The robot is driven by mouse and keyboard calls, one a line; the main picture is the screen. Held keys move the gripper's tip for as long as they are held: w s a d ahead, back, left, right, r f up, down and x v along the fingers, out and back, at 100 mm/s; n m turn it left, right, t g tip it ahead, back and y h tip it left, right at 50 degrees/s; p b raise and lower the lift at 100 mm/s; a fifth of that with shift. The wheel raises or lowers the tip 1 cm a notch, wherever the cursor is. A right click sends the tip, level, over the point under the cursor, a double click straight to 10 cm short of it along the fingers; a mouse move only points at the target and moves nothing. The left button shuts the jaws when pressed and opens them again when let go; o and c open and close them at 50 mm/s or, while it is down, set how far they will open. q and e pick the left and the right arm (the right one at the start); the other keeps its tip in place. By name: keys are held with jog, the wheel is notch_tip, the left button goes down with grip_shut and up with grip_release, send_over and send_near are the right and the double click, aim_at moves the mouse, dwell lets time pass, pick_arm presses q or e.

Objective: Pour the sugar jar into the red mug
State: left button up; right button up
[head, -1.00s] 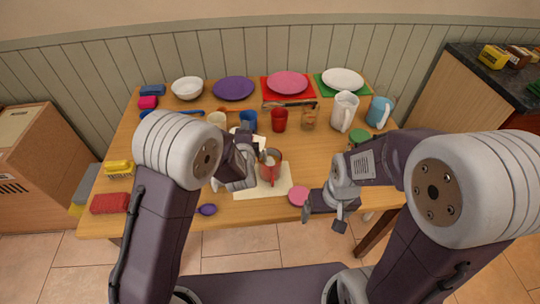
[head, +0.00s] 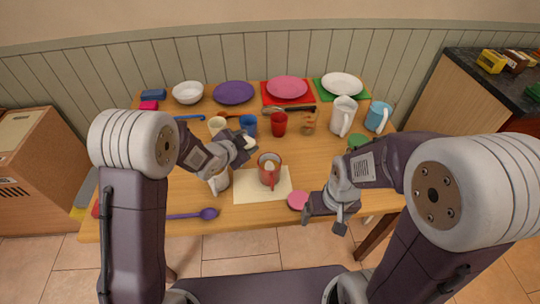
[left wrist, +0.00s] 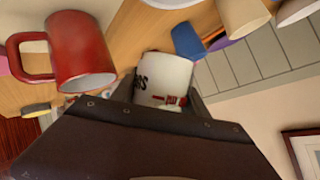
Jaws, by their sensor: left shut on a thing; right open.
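The red mug (head: 269,175) stands upright on a cream mat (head: 250,190), with its handle toward me. Something pale shows inside it. It also shows in the left wrist view (left wrist: 82,45), at the upper left. My left gripper (head: 224,166) is left of the mug and apart from it. It is shut on a white jar (left wrist: 163,80) with dark lettering and a small red mark. In the head view the jar (head: 219,183) is mostly hidden by the gripper, so I cannot tell whether it touches the table. My right gripper (head: 331,212) is open and empty at the table's front right.
A pink disc (head: 298,200) lies beside my right gripper. A purple spoon (head: 208,214) lies at the front left. Behind the mat stand a blue cup (head: 248,125), a darker red cup (head: 279,124) and a white pitcher (head: 343,116). Plates line the back.

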aim_at(245, 129)
pick_arm(q)
jog(key=r+n+h+p, duration=0.1)
jog(key=p, duration=0.1)
jog(key=r+n+h+p, duration=0.1)
jog(key=p, duration=0.1)
jog(key=shift+w+a+r+g, duration=0.1)
jog(key=shift+a+r+g, duration=0.05)
jog(key=shift+a+g, duration=0.25)
jog(key=shift+d+f+n+h, duration=0.1)
jog(key=shift+f+n+h, duration=0.4)
jog(key=shift+n+h, duration=0.15)
jog(key=shift+d+r+p, duration=0.1)
jog(key=shift+p, duration=0.2)
pick_arm(e)
notch_tip(245, 129, up, 7)
jog(key=shift+r, duration=0.15)
pick_arm(q)
jog(key=shift+r, duration=0.3)
notch_tip(245, 129, up, 4)
jog(key=p, duration=0.3)
jog(key=shift+f+p, duration=0.25)
jog(key=shift+p, duration=0.05)
jog(key=shift+f, duration=0.1)
pick_arm(e)
notch_tip(245, 129, up, 3)
jog(key=shift+r, duration=0.15)
